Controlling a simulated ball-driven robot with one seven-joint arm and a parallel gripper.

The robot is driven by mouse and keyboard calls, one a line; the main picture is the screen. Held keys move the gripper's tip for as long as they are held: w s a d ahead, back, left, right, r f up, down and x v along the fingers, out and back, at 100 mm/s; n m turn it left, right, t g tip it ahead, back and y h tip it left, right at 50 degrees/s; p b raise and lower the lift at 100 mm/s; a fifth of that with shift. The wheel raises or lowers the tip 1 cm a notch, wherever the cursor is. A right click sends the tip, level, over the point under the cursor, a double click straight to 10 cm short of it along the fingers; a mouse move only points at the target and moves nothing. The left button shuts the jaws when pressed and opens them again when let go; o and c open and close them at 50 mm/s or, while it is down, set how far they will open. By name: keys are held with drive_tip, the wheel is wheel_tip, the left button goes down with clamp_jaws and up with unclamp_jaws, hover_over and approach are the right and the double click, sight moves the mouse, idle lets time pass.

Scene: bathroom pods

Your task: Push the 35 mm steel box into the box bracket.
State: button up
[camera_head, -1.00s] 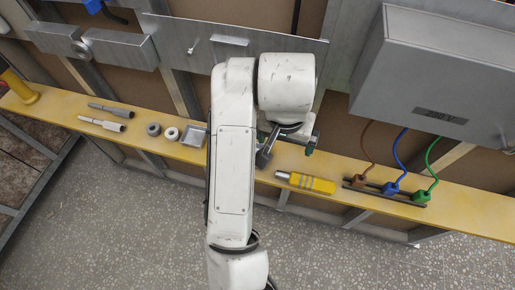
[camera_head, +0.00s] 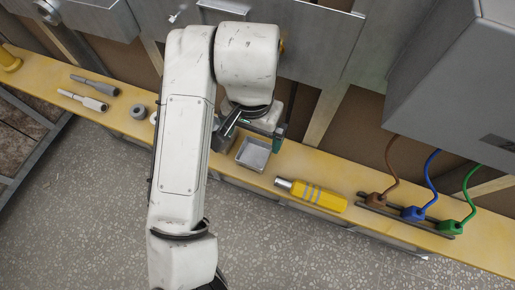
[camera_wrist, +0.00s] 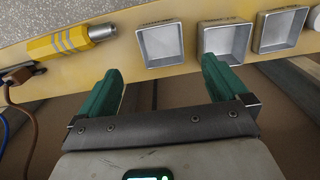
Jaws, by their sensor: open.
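Three open square steel boxes sit side by side on the yellow shelf in the wrist view: a left one (camera_wrist: 160,43), a middle one (camera_wrist: 226,43) and a right one (camera_wrist: 280,30). I cannot tell which is the 35 mm box. One box (camera_head: 253,154) shows in the head view beside my gripper; my arm hides the others. My gripper (camera_wrist: 162,68) is open and empty. Its right fingertip overlaps the middle box's near edge in the picture; contact is unclear. A small steel piece (camera_head: 223,7) juts from the wall plate; I cannot tell if it is the box bracket.
On the shelf (camera_head: 345,178) lie a yellow-handled tool (camera_head: 312,194), grey tools (camera_head: 84,100) and a grey ring (camera_head: 138,111). Brown, blue and green cables end in plugs on a rail (camera_head: 413,213). A large grey cabinet (camera_head: 450,80) stands out at the upper right.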

sight(254, 156)
drive_tip(key=f+b, duration=0.1)
drive_tip(key=f, duration=0.2)
drive_tip(key=f+b, duration=0.1)
drive_tip(key=f, duration=0.3)
drive_tip(key=f+b, duration=0.1)
drive_tip(key=f, duration=0.2)
drive_tip(key=shift+w+f, duration=0.35)
drive_tip(key=c, duration=1)
drive_tip(key=shift+o, duration=0.2)
drive_tip(key=shift+r, duration=0.15)
